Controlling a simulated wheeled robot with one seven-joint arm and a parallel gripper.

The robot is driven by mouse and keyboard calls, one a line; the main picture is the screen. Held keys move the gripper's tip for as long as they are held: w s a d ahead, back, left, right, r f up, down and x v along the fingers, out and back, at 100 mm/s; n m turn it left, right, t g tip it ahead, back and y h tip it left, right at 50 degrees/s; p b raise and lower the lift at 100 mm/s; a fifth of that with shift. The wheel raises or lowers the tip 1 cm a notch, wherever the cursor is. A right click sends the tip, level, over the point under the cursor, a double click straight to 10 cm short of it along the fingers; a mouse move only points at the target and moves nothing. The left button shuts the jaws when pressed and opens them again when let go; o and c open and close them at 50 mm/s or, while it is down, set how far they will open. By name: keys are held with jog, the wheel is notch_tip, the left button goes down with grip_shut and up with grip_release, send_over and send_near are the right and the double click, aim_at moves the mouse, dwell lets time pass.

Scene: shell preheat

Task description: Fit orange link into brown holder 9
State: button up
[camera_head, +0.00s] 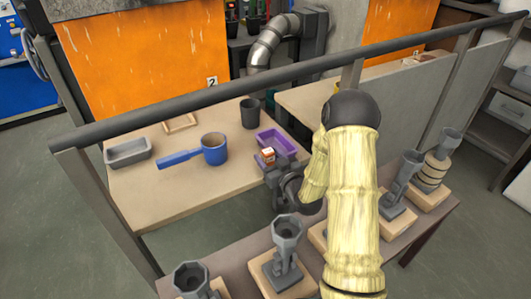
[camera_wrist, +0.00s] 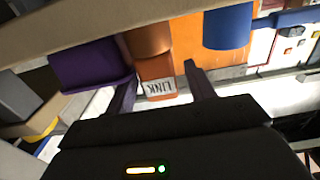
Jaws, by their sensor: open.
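The orange link (camera_head: 267,153) is a small orange piece with a white label, on the work table beside the purple tray (camera_head: 279,144). In the wrist view the orange link (camera_wrist: 157,67) shows its label reading LINK upside down. My gripper (camera_wrist: 160,85) is open, with its two fingers spread on either side of the label end. I cannot tell whether the fingers touch it. In the head view my gripper (camera_head: 271,168) is at the table's near right edge, partly hidden by my arm. I cannot make out a holder marked 9.
A blue pan (camera_head: 214,149), a grey tray (camera_head: 127,152), a dark cup (camera_head: 250,112) and a tan frame (camera_head: 180,123) are on the table. A dark rail (camera_head: 270,86) crosses above it. Several grey fixtures on wooden bases, such as one fixture (camera_head: 286,240), line the front bench.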

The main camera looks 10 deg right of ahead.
aim_at(271, 159)
jog(key=v, duration=0.5)
jog(key=shift+w, duration=0.1)
dwell(0.3)
